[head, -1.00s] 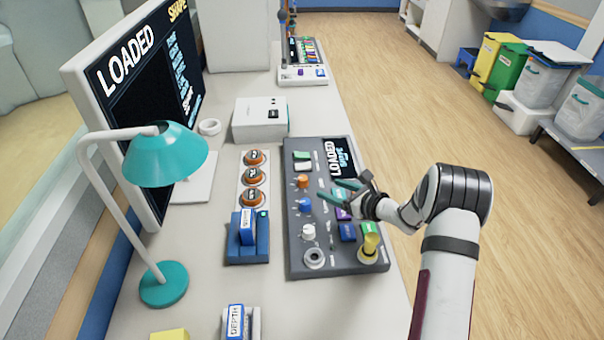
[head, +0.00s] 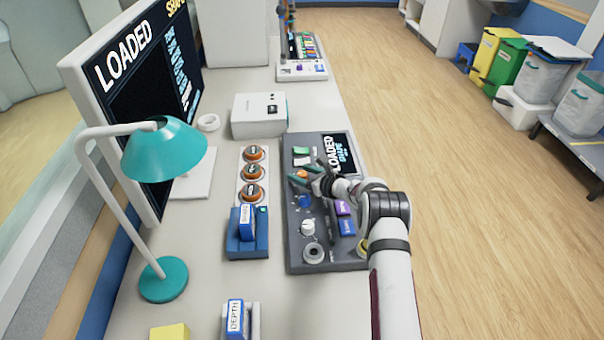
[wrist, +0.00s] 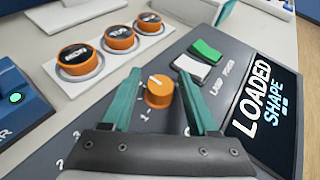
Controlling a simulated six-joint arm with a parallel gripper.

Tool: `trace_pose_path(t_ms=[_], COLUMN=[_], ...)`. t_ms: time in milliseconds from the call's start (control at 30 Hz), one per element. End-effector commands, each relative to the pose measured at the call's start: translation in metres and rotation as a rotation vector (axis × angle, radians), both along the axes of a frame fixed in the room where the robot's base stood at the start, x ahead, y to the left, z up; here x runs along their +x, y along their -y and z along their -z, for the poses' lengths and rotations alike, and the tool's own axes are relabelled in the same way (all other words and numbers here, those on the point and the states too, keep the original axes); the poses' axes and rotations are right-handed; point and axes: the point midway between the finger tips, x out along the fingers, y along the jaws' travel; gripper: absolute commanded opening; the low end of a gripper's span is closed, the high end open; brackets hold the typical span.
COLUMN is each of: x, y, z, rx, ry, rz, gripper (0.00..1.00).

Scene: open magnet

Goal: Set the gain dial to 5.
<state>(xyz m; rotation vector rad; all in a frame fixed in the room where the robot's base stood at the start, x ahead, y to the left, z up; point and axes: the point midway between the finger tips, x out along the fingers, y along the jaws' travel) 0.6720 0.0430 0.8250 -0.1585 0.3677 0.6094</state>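The grey control panel (head: 295,262) lies on the bench and carries an orange dial (head: 302,174), a blue dial (head: 305,201) and a white dial (head: 308,227). I cannot read which one is labelled gain. My gripper (head: 305,175) is over the orange dial. In the wrist view my gripper (wrist: 158,76) is open, one teal finger on each side of the orange dial (wrist: 160,95). A gap shows on both sides. Its white mark points away from me, slightly left. Small numbers are printed around it, partly hidden by the gripper.
A green and a white button (wrist: 192,69) sit beyond the orange dial. The "LOADED SHAPE" display (wrist: 262,110) is to its right. Orange-rimmed knobs (wrist: 78,59) stand on a white strip to the left. A teal lamp (head: 165,150) stands further left.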

Motion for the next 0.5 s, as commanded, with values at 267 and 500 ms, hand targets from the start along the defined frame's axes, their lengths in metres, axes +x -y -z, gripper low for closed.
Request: trace_pose_path(t_ms=[267, 500], x=[-0.0002, 0.0], y=[0.0002, -0.0007], z=[-0.0001, -0.0007], rx=[0.0, 0.003], ry=[0.0, 0.001], rz=[0.0, 0.015], gripper=[0.07, 0.0])
